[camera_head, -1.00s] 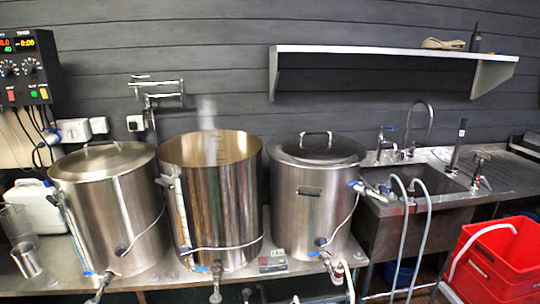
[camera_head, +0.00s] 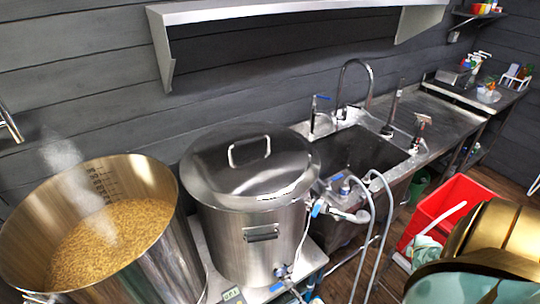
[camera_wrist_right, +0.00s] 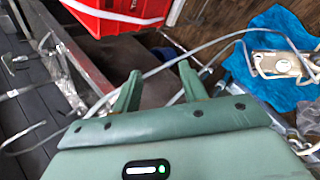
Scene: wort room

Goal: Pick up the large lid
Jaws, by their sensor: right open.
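A large round steel lid (camera_head: 225,172) with a bar handle (camera_head: 249,150) on top sits on the closed steel kettle (camera_head: 235,240) in the middle of the head view. My right gripper (camera_wrist_right: 160,84) shows in the right wrist view with its two green fingers apart and nothing between them. The lid is not in the wrist view. In the head view my right arm shows at the lower right, to the right of the lid and apart from it; its fingers do not show there. My left gripper is not in view.
An open kettle (camera_head: 175,245) of grain steams at left. A wall shelf (camera_head: 290,12) overhangs behind the lid. A sink (camera_head: 355,150) with taps and hoses (camera_head: 372,235) lies right of the kettle. A red crate (camera_head: 430,208) stands near my right arm; a blue cloth (camera_wrist_right: 240,68) shows in the wrist view.

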